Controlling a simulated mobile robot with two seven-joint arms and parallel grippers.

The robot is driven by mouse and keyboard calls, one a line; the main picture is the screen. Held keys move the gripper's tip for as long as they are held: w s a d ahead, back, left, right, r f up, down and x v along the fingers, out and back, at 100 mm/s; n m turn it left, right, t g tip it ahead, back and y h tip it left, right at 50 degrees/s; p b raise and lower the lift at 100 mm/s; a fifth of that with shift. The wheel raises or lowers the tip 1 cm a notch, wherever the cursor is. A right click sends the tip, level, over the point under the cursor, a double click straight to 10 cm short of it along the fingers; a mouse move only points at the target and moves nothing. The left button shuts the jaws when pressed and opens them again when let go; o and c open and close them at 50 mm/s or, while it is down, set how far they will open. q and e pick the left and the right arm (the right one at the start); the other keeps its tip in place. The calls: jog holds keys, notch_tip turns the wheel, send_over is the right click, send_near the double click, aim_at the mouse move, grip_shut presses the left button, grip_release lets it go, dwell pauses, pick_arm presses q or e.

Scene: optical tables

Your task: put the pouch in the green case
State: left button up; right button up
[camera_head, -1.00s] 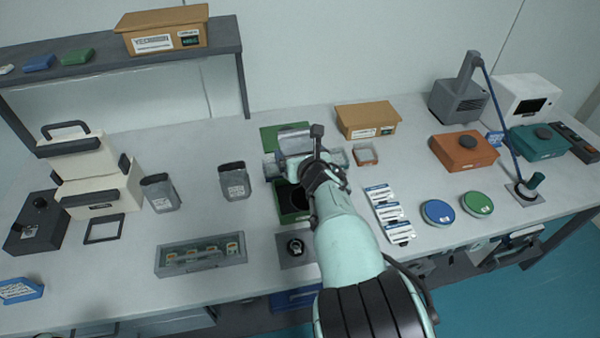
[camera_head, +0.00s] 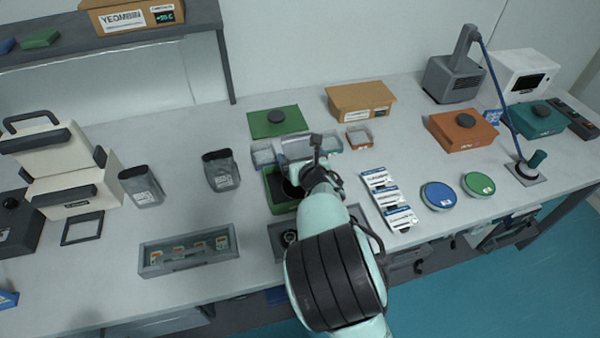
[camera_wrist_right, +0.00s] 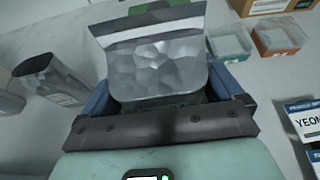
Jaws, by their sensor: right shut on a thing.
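The pouch (camera_head: 297,146) is silver and crumpled, with a pale band near its top. In the right wrist view the pouch (camera_wrist_right: 158,68) stands between the fingers. My right gripper (camera_head: 303,165) is shut on it; the right wrist view shows the gripper (camera_wrist_right: 158,92) close up. The green case (camera_head: 271,190) is open, with a dark inside, just in front of and below the pouch. My gripper and arm cover its right part, and I cannot tell whether the pouch touches it. My left gripper is not in view.
A green lid (camera_head: 262,124) with a dark knob lies behind. Small clear bins (camera_head: 358,138) stand close by. A grey container (camera_head: 221,172) stands left of the case. White labelled packs (camera_head: 388,200) lie right of my arm. Bare table lies between the grey container and slide tray (camera_head: 188,252).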

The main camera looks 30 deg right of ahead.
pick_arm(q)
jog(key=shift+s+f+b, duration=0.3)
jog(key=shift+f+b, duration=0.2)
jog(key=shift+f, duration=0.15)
pick_arm(e)
jog(key=shift+f, duration=2.25)
jog(key=shift+f, duration=0.2)
jog(key=o, duration=0.9)
jog(key=shift+c, duration=0.2)
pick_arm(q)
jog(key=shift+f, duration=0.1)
pick_arm(e)
jog(key=shift+r, duration=0.1)
jog(key=shift+s+r, duration=0.1)
jog(key=shift+r, duration=0.05)
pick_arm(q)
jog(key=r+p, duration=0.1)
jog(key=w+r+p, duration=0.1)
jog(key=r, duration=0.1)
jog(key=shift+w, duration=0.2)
pick_arm(e)
jog(key=v, duration=1.1)
jog(key=shift+s+a, duration=0.15)
jog(key=shift+s, duration=0.25)
